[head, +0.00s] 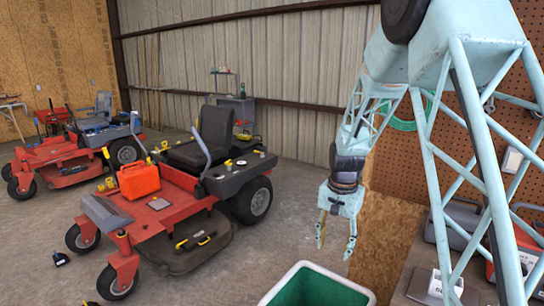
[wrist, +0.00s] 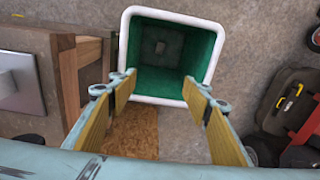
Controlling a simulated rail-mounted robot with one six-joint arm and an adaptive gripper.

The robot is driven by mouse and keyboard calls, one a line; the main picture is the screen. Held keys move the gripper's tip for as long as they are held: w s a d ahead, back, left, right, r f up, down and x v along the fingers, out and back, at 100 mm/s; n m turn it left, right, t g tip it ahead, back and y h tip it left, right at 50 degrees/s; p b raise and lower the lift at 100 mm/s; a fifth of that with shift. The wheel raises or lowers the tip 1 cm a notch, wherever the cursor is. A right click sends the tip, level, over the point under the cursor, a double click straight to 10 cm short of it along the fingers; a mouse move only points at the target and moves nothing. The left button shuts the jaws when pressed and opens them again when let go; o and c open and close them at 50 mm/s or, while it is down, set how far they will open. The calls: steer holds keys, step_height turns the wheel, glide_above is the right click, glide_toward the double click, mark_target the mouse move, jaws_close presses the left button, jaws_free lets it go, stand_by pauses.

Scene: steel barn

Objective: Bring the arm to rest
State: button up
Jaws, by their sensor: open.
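My arm, a light blue lattice frame, reaches down from the upper right in the head view. My gripper (head: 335,240) hangs at its end with the fingers pointing down, spread apart and empty. In the wrist view my gripper (wrist: 160,92) shows two yellow-padded fingers wide apart with nothing between them. Beyond them is a bin (wrist: 203,12) with a white rim and green inside. In the head view the same bin (head: 310,266) stands at the bottom, below my gripper and slightly to its left. My fingers are above the bin's near side and apart from it.
A workbench with boxes is at the right, before a pegboard (head: 395,165). Concrete floor (head: 290,205) lies open between mower and bench.

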steer(key=s+r+n+t, duration=0.1)
steer(key=s+r+n, duration=0.2)
steer(key=s+r, duration=1.9)
steer(key=s+r+n+t, duration=0.1)
steer(key=s+r+n, duration=0.1)
steer(key=s, duration=1.2)
steer(key=s+r+n+t, duration=0.1)
steer(key=s+r, duration=0.3)
steer(key=s, duration=1)
steer(key=shift+r+n, duration=0.2)
steer(key=shift+n, duration=0.3)
steer(key=shift+w, duration=0.1)
